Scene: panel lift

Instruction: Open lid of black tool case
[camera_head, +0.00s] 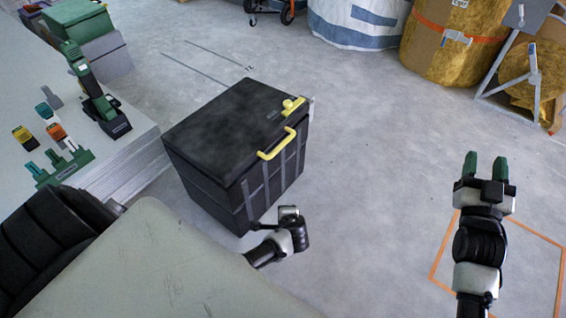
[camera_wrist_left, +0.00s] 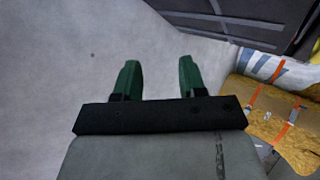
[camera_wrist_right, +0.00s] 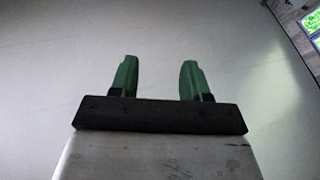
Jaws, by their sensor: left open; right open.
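The black tool case (camera_head: 225,120) stands on the concrete floor in the middle of the head view, its lid closed. A yellow handle (camera_head: 276,146) sits on the lid's front edge, and a yellow latch-like piece (camera_head: 292,106) is near the right corner. My left wrist shows just in front of the case, its fingers hidden there. In the left wrist view my left gripper (camera_wrist_left: 160,78) is open and empty, with the case's dark strapped side (camera_wrist_left: 235,18) beyond it at upper right. My right gripper (camera_head: 485,168) is open and empty, well right of the case.
A pale bench (camera_head: 145,165) with green and orange tools stands left of the case. A metal frame (camera_head: 515,85) is at upper right. Floor right of the case is clear.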

